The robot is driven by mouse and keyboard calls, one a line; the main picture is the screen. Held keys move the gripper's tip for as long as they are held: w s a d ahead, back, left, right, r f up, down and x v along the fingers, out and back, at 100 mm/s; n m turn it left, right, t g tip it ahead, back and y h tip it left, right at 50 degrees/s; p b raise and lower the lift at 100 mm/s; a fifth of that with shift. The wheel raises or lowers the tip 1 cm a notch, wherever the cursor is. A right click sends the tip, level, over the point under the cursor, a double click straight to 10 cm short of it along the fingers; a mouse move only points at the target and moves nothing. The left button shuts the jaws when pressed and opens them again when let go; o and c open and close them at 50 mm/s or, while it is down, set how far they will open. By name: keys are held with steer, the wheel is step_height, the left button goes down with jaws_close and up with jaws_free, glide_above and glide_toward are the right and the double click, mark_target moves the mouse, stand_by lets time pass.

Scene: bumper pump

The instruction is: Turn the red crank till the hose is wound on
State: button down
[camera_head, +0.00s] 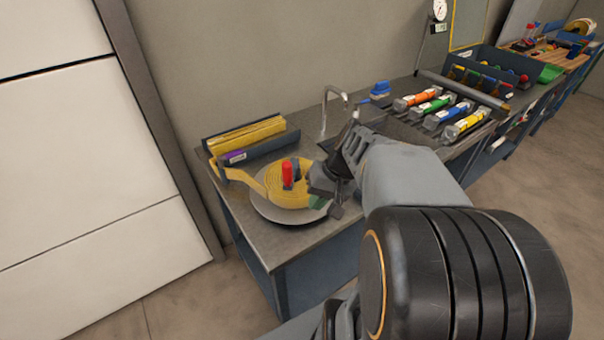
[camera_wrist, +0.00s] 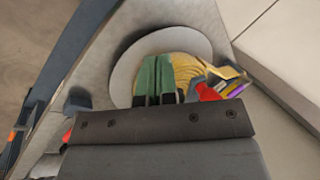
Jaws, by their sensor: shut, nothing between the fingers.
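The red crank (camera_head: 288,172) stands up from the middle of a yellow hose reel near the left end of the bench. The yellow hose (camera_head: 290,196) lies coiled on a round grey disc (camera_head: 272,217), and a flat length of it runs off to the left. My gripper (camera_head: 326,195) is just right of the crank, over the coil's right side, shut and empty. In the wrist view its green-padded fingers (camera_wrist: 153,78) are together over the coil (camera_wrist: 190,66). The crank's red part (camera_wrist: 208,92) shows to the right of the fingers, apart from them.
A dark tray with yellow rolled material (camera_head: 245,136) stands behind the reel. A sink tap (camera_head: 333,105) and a blue item (camera_head: 380,90) are behind my arm. Several coloured cylinders (camera_head: 440,112) lie farther right. The disc sits close to the bench's front edge.

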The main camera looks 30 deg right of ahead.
mark_target(294, 166)
steer(key=w+d+r+m+t+y+p, duration=0.1)
steer(key=d+r+m+t+y+p, duration=0.15)
steer(key=d+r, duration=0.45)
steer(key=w+a+f+t+p, duration=0.1)
steer(key=w+a+f, duration=0.5)
steer(key=f, duration=0.2)
steer(key=shift+w+a+f+y, duration=0.3)
steer(key=shift+a+f+y, duration=0.05)
steer(key=shift+a+f, duration=0.05)
